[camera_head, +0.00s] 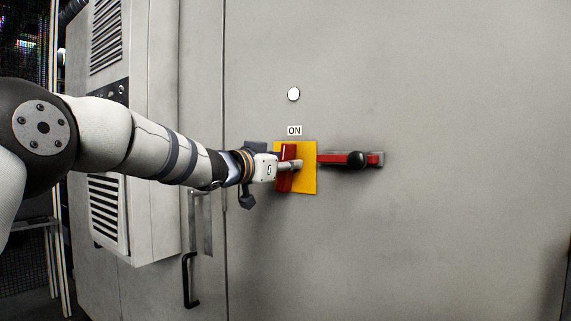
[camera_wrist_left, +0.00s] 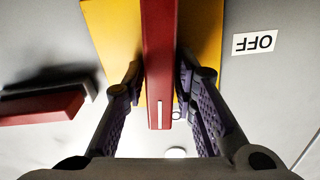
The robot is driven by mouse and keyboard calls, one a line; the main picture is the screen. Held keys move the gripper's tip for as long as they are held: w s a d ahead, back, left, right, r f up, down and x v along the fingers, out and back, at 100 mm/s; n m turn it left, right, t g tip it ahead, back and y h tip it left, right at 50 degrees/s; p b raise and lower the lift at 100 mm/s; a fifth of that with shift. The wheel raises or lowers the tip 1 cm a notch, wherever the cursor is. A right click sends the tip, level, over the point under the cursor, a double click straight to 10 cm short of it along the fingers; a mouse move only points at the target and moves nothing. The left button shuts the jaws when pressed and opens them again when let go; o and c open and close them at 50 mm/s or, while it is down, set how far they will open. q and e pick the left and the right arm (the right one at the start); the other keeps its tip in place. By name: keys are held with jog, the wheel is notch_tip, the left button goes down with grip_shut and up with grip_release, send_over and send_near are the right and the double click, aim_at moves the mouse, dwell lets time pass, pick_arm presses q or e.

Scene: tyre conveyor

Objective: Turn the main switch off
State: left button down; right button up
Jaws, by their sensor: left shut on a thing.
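The main switch is a red handle (camera_head: 284,183) on a yellow plate (camera_head: 309,181) on the grey cabinet door. The handle stands roughly upright, with its white-marked end toward the ON label (camera_head: 294,130) above the plate. My left gripper (camera_head: 290,165) is shut on the handle and hides part of it. In the left wrist view, which is upside down, the red handle (camera_wrist_left: 159,40) lies between the two fingers of my left gripper (camera_wrist_left: 160,78). An OFF label (camera_wrist_left: 255,42) shows beside the plate there; my gripper hides it in the head view. My right gripper is not in view.
A red lever with a black knob (camera_head: 357,160) sits on the door just right of the plate. A round white lamp or button (camera_head: 293,94) is above the ON label. A black door handle (camera_head: 187,282) and a vented side unit (camera_head: 150,150) are at left.

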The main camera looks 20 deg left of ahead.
pick_arm(q)
jog(key=m, duration=0.4)
jog(key=shift+s+d+f+m, duration=0.1)
jog(key=shift+d+m, duration=0.15)
jog(key=shift+m, duration=0.05)
jog(key=m, duration=0.3)
jog(key=shift+d+f+m, duration=0.1)
jog(key=shift+m, duration=0.2)
jog(key=m, duration=0.4)
jog(key=shift+d+f, duration=0.1)
jog(key=shift+f, duration=0.1)
jog(key=shift+s+f+m, duration=0.1)
jog(key=shift+f+m, duration=0.05)
jog(key=shift+m, duration=1.85)
jog(key=c, duration=1.5)
grip_release()
